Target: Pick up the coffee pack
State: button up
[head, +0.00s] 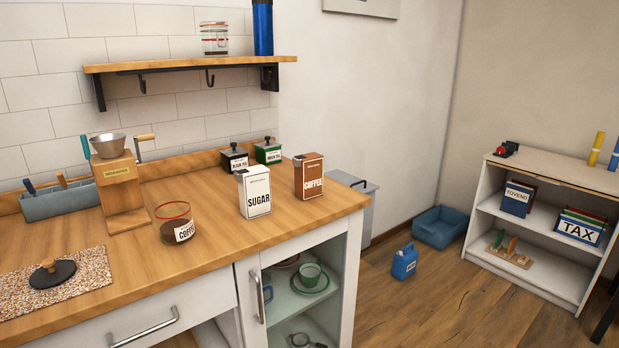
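The coffee pack (309,175) is a brown upright box with a white label reading COFFEE. It stands on the wooden counter (225,205) near its right end, behind and to the right of a white sugar pack (254,191). A small gap shows between the two packs. A glass jar (175,223) with a red rim, dark contents and a coffee label also stands on the counter, further left. My gripper is not in view.
Black (235,160) and green (268,151) tea tins stand behind the packs. A wooden grinder (121,185) is at the left, and a shelf (190,65) with hooks hangs above. The counter's right front corner is clear. A blue jug (404,262) stands on the floor.

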aim_at(308, 168)
jog(key=i+l+u, duration=0.1)
jog(key=u, duration=0.25)
jog(key=l+u, duration=0.25)
jog(key=u, duration=0.15)
jog(key=i+l+u, duration=0.2)
jog(key=l, duration=0.4)
jog(key=l+u, duration=0.2)
jog(key=l, duration=0.45)
jog(key=i+l, duration=0.1)
jog(key=l, duration=0.75)
jog(key=i+l+u, duration=0.1)
jog(key=l, duration=0.75)
